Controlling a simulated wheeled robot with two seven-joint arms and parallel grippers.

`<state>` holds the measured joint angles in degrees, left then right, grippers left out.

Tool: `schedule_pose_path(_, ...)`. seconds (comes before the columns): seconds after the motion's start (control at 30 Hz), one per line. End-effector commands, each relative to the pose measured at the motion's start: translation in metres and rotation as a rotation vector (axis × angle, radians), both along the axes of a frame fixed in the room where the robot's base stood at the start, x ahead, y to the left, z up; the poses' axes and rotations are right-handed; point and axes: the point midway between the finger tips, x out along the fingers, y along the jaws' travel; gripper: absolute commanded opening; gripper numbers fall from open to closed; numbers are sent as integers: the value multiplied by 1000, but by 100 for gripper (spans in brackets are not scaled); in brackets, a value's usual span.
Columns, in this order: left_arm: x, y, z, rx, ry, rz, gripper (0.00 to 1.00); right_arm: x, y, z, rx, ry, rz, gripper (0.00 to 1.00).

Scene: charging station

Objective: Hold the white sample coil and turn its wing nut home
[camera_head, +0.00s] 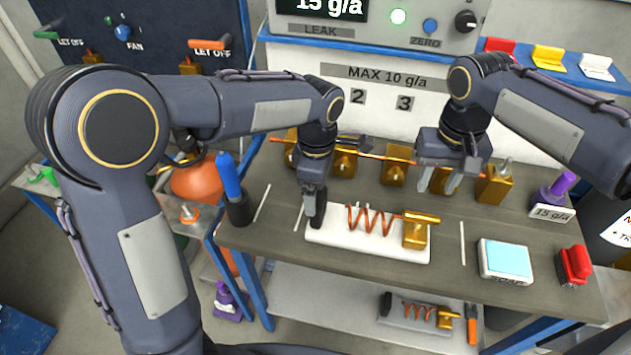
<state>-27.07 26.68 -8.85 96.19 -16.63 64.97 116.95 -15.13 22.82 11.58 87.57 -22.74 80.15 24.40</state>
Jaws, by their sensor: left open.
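The white sample coil (340,245) lies on the grey bench, an orange-copper spiral (372,220) on a white base. A gold block (415,232) with a T-shaped top stands at its right end. My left gripper (317,218) points down at the base's left end, its fingers seen nearly edge-on and open; whether they touch the base is unclear. My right gripper (442,182) is open, pointing down by the row of gold blocks behind the coil. A gold block (440,181) shows between its fingers; contact is unclear. I cannot make out the wing nut for certain.
Several gold blocks (395,170) on a copper pipe line the bench's back. A blue-capped holder (232,190) stands left; a cyan-topped box (505,258), red object (574,265) and purple-topped item (556,188) stand right. Another coil (415,312) lies on the lower shelf.

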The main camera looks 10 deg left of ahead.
Motion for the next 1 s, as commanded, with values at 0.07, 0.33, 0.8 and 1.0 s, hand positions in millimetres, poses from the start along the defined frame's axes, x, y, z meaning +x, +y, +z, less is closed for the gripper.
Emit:
schedule_pose_path(0.07, -1, 1, -11, 3, 6, 3, 89, 0, 0, 0, 0, 0, 0, 36)
schedule_pose_path(0.33, -1, 1, -52, 2, 6, 1, 89, 0, 0, 0, 0, 0, 0, 36)
schedule_pose_path(0.8, -1, 1, -73, -1, 2, 0, 89, 0, 0, 0, 0, 0, 0, 36)
schedule_pose_path(1.0, -1, 1, -73, -1, 2, 0, 71, 0, 0, 0, 0, 0, 0, 36)
